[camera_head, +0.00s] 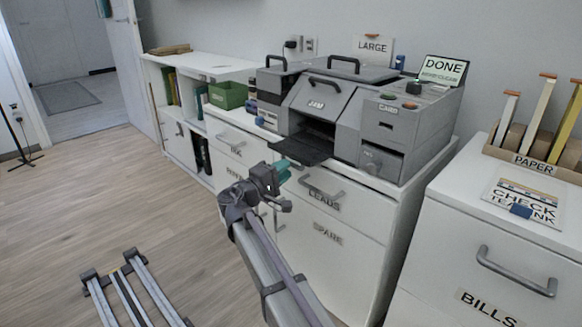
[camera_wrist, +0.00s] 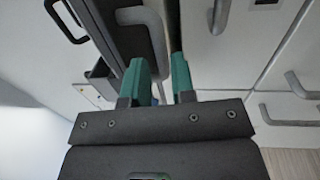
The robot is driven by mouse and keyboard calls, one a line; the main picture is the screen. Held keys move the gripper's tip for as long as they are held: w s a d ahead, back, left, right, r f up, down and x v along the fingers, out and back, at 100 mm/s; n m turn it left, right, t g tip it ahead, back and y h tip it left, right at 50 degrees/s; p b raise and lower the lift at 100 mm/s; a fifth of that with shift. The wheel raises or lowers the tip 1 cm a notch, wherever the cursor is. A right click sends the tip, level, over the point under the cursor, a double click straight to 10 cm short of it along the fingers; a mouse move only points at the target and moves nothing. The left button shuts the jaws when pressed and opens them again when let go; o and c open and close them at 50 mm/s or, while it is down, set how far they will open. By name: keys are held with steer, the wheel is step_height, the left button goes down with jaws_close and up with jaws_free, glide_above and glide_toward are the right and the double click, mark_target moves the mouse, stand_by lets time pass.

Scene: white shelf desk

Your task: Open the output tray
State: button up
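The grey printer (camera_head: 345,110) stands on the white cabinet. Its dark output tray (camera_head: 298,149) sticks out from the opening at its lower front. My gripper (camera_head: 283,168) is just in front of and below the tray's front edge, above the drawer fronts. In the wrist view my gripper's two teal fingers (camera_wrist: 160,75) stand apart with a gap between them. A dark grey panel (camera_wrist: 112,35) and a thick grey bar lie close beyond the fingertips there. I cannot tell whether the fingers touch them.
Drawer handles (camera_head: 322,190) stick out below the tray. A DONE sign (camera_head: 443,70) stands on the printer's right part. The BILLS cabinet (camera_head: 490,260) is at the right, with a paper holder (camera_head: 540,164) on top. A green box (camera_head: 228,95) sits left. Open floor lies at the left.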

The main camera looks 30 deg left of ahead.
steer(key=r+v, duration=0.1)
steer(key=v, duration=0.6)
steer(key=shift+f+b, duration=0.35)
steer(key=shift+f, duration=0.1)
steer(key=shift+s, duration=0.1)
steer(key=s+d+f+m+g+p, duration=0.1)
steer(key=d+f+m+g+p, duration=0.1)
steer(key=d+f+g, duration=0.4)
steer(key=w+d+r+m+g+p, duration=0.1)
steer(key=d+r+m+g+p, duration=0.25)
steer(key=d+p, duration=0.7)
steer(key=d+r+m+g+p, duration=0.2)
steer(key=d+r+g+p, duration=0.35)
steer(key=d, duration=0.95)
steer(key=s+d+r+m+g+y+p, duration=0.1)
steer(key=d+r+m+p, duration=0.1)
steer(key=d+r+p, duration=0.6)
steer(key=s+d+r+m+g+y+p, duration=0.1)
steer(key=s+d+r+m+p, duration=0.1)
steer(key=d+r+p, duration=0.5)
steer(key=s+d+r+m+g+y+p, duration=0.1)
steer(key=d+r+m+p, duration=0.3)
steer(key=d+r+p, duration=0.4)
steer(key=s+d+g+p, duration=0.1)
steer(key=d+p, duration=0.4)
steer(key=d, duration=0.4)
steer(key=shift+d+r+y, duration=0.2)
steer(key=shift+r+y, duration=0.1)
steer(key=shift+y, duration=0.1)
